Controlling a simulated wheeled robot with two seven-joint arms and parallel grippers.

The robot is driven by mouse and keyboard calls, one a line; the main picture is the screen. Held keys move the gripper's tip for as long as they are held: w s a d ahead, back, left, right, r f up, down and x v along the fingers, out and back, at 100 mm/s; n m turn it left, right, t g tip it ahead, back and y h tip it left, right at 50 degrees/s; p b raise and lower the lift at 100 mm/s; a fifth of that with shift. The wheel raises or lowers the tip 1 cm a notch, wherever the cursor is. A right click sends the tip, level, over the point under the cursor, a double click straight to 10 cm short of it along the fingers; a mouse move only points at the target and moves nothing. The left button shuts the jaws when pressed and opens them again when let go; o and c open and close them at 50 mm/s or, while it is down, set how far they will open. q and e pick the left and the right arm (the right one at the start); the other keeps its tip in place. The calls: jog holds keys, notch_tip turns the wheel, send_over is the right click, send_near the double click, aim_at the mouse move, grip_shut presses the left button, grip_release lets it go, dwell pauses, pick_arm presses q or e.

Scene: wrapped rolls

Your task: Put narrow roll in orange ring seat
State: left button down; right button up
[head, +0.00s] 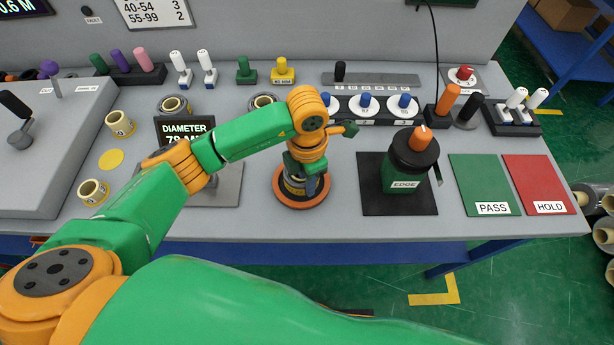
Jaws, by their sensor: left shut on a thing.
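The orange ring seat (318,198) is a round orange rim with a dark inside, near the table's front middle. My left gripper (299,172) points down over it and is shut on the narrow roll (294,187), a small pale and dark roll. The roll is upright within the ring's outline. The gripper covers its top, and I cannot tell whether its bottom rests on the seat. My right gripper is out of view.
The dark green EDGE device (402,184) stands on a black plate right of the ring. A DIAMETER display (184,128) stands left. Other rolls stand at left (120,124), (92,192). Green PASS (484,180) and red HOLD (538,180) pads lie right, bare.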

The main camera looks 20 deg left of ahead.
pick_arm(q)
jog(key=shift+f, duration=0.15)
jog(key=c, duration=0.7)
grip_release()
jog(key=shift+d, duration=0.1)
jog(key=shift+c, duration=0.2)
jog(key=shift+r, duration=0.65)
notch_tip(320, 180, up, 11)
jog(key=b, duration=0.1)
